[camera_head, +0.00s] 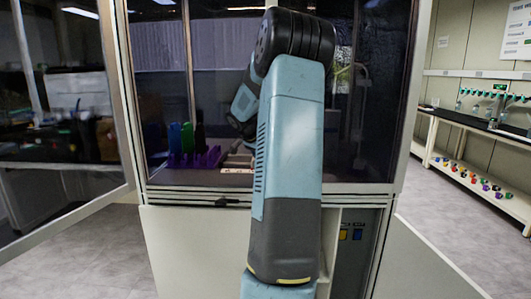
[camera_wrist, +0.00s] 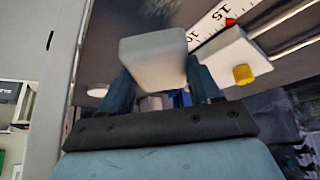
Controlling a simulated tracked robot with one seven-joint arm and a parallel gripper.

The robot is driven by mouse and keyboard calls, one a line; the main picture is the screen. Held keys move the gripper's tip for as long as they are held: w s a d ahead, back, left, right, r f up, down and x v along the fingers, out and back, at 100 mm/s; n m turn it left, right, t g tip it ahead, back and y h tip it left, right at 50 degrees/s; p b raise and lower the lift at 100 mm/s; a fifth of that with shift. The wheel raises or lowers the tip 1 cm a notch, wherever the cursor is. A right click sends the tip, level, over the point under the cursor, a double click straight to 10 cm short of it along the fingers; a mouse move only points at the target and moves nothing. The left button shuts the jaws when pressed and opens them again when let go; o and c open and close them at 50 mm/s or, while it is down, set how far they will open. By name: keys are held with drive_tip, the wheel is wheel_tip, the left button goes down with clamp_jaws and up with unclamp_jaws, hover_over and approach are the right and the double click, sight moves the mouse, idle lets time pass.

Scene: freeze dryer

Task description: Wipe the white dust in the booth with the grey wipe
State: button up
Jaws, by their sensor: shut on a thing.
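My gripper (camera_wrist: 160,88) shows in the wrist view, with its two blue fingers shut on a pale grey block, the grey wipe (camera_wrist: 153,52). The wipe sits between the fingertips and hides what is directly beyond it. In the head view my arm reaches into the booth (camera_head: 165,190), and my gripper and the wipe are hidden behind the arm. I cannot make out the white dust in either view. A small whitish round spot (camera_wrist: 97,90) lies left of the fingers in the wrist view; I cannot tell what it is.
A purple rack (camera_head: 200,158) with blue, green and black upright items stands inside the booth, left of my arm. The wrist view shows a numbered scale (camera_wrist: 210,22) and a white block (camera_wrist: 225,62) with a yellow knob (camera_wrist: 243,74) close right of the wipe. An open glass door (camera_head: 60,120) stands left.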

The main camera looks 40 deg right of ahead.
drive_tip(key=shift+r, duration=1.3)
